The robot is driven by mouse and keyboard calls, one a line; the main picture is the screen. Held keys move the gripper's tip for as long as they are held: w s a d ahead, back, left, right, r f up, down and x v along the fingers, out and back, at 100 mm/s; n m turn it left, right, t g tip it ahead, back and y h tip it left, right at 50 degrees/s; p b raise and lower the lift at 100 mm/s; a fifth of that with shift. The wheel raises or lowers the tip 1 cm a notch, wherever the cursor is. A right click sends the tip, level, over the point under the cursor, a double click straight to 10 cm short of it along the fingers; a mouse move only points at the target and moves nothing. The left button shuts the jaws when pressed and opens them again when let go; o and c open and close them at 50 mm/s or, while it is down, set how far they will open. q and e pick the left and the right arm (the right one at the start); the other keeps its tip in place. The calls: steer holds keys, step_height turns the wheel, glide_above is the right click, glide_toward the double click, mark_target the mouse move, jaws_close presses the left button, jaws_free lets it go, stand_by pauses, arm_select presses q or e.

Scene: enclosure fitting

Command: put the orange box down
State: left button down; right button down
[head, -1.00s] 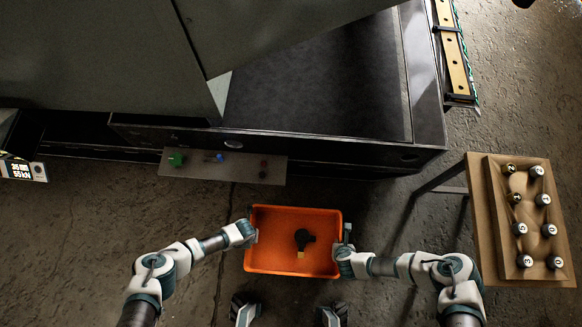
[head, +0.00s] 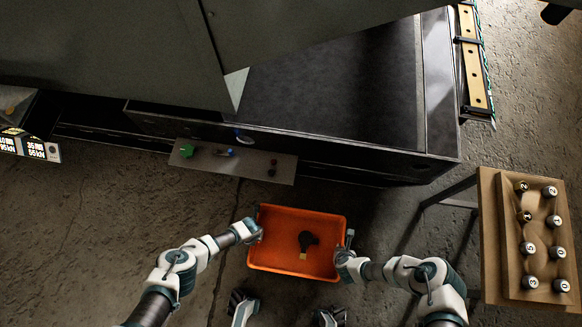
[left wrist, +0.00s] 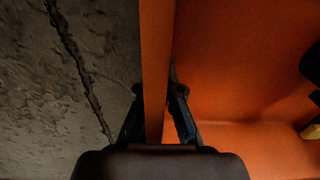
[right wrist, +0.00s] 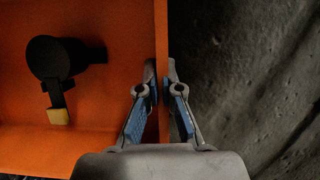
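The orange box (head: 290,262) is an open, shallow tray held between my two arms in the head view. A black part with a yellow tip (head: 307,241) lies inside it, and it also shows in the right wrist view (right wrist: 50,60). My left gripper (head: 257,233) is at the box's left wall; in the left wrist view its fingers (left wrist: 158,110) straddle the wall (left wrist: 155,60). My right gripper (head: 345,247) is at the right wall; in the right wrist view its fingers (right wrist: 161,95) close on the wall from both sides. Whether the box touches the floor is unclear.
A large dark machine (head: 330,90) stands ahead, with a small control panel (head: 235,160) on its front edge. A wooden table with a board of numbered knobs (head: 540,235) stands at the right. Open concrete floor (head: 100,220) lies to the left.

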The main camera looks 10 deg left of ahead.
arm_select(q)
steer(key=shift+w+a+f, duration=0.1)
steer(key=shift+f, duration=0.25)
arm_select(e)
steer(key=shift+w+d+f, duration=0.1)
steer(key=shift+f, duration=0.2)
arm_select(q)
steer(key=shift+f, duration=0.1)
arm_select(e)
steer(key=shift+f, duration=0.1)
arm_select(q)
steer(key=c, duration=1.3)
jaws_free()
arm_select(e)
steer(key=c, duration=1.3)
jaws_free()
arm_select(q)
steer(key=shift+w+r, duration=0.1)
steer(key=shift+r, duration=0.35)
step_height(320, 180, up, 11)
steer(key=shift+f, duration=0.1)
arm_select(e)
step_height(320, 180, up, 10)
steer(key=shift+f, duration=0.1)
